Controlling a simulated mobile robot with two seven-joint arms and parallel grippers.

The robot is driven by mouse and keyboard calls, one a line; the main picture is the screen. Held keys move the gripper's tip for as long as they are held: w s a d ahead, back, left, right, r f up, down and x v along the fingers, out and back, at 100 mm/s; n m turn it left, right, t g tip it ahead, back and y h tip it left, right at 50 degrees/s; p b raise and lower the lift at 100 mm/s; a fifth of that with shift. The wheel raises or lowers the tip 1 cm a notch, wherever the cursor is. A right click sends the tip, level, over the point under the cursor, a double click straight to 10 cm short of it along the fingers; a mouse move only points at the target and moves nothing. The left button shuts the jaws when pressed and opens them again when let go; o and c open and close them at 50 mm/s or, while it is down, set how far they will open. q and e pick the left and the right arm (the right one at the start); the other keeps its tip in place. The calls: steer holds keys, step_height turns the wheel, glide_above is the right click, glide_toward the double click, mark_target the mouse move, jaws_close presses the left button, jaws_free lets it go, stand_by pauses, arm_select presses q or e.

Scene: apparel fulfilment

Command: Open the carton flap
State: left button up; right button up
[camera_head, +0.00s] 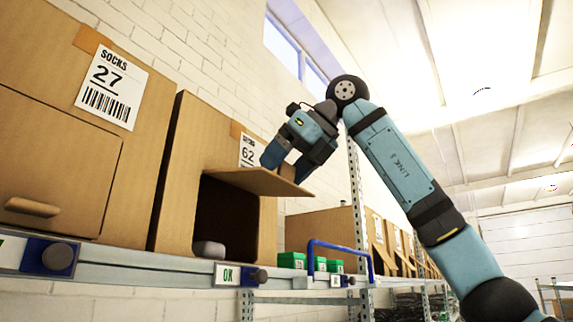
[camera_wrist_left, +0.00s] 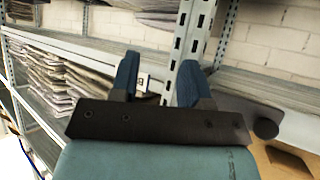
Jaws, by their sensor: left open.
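The carton (camera_head: 268,228) labelled SOCKS 62 stands on the shelf in the head view. Its flap (camera_head: 258,181) sticks out nearly level, and the dark opening (camera_head: 225,220) shows below it. A small grey rounded item (camera_head: 208,249) sits at the bottom of the opening. My right gripper (camera_head: 284,168) is at the flap's upper side, near its outer edge, with its fingers spread apart. Whether the fingertips touch the flap is hard to tell. My left gripper (camera_wrist_left: 157,75) shows in the left wrist view, open and empty, away from the carton.
A carton labelled SOCKS 27 (camera_head: 60,130) with a shut front flap stands at the left. Green boxes (camera_head: 291,260) and a blue bar (camera_head: 340,245) are right of the opening. Stacked garments (camera_wrist_left: 50,80) and a metal post (camera_wrist_left: 192,35) are near my left gripper.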

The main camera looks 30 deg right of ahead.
arm_select(q)
steer(key=shift+s, duration=0.1)
arm_select(e)
steer(key=shift+s+r, duration=0.1)
steer(key=shift+s, duration=0.05)
steer(key=shift+s+d+r, duration=0.15)
steer(key=shift+s+r, duration=0.05)
steer(key=shift+s, duration=0.05)
arm_select(q)
steer(key=shift+f+m+b, duration=0.3)
steer(key=shift+f+b, duration=0.05)
steer(key=shift+b, duration=0.4)
arm_select(e)
steer(key=v, duration=1.2)
steer(key=shift+s+r, duration=0.3)
arm_select(q)
steer(key=shift+f, duration=0.1)
